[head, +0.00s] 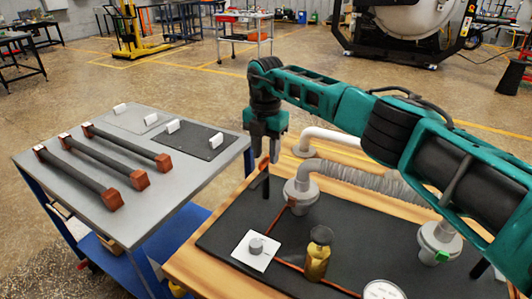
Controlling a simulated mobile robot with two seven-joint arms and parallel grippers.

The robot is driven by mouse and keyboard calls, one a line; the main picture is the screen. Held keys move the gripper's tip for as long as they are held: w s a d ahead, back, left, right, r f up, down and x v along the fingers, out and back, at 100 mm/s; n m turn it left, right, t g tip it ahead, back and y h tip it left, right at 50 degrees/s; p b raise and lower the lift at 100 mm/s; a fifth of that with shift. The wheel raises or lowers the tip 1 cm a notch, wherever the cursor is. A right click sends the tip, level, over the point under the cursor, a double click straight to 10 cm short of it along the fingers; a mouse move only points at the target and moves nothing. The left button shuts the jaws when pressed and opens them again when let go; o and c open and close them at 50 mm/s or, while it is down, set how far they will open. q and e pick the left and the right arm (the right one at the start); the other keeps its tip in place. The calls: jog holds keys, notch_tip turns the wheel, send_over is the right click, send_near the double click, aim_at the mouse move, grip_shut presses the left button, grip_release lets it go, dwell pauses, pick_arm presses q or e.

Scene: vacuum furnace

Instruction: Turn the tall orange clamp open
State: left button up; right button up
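My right arm comes in from the right, and its gripper (265,156) points down at the left edge of the dark mat. A tall, narrow orange clamp (262,172) with a dark lower part stands upright directly below the fingers. The fingertips overlap the top of the clamp in the picture. I cannot tell whether they touch it or how far apart they are. Next to the clamp, on its right, is a grey metal pipe fitting (300,196) with a small orange-brown piece at its lower left. My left gripper is not in view.
A brass cylinder (317,262), a white plate with a grey knob (255,247) and a round white-rimmed dish (383,290) are on the mat (225,235). A corrugated hose (370,178) runs behind. A grey table (165,180) with several dark bars stands left, across a gap.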

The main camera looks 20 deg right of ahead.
aim_at(266, 158)
notch_tip(266, 158, up, 12)
dwell(0.3)
jog(key=shift+f, duration=0.1)
dwell(0.3)
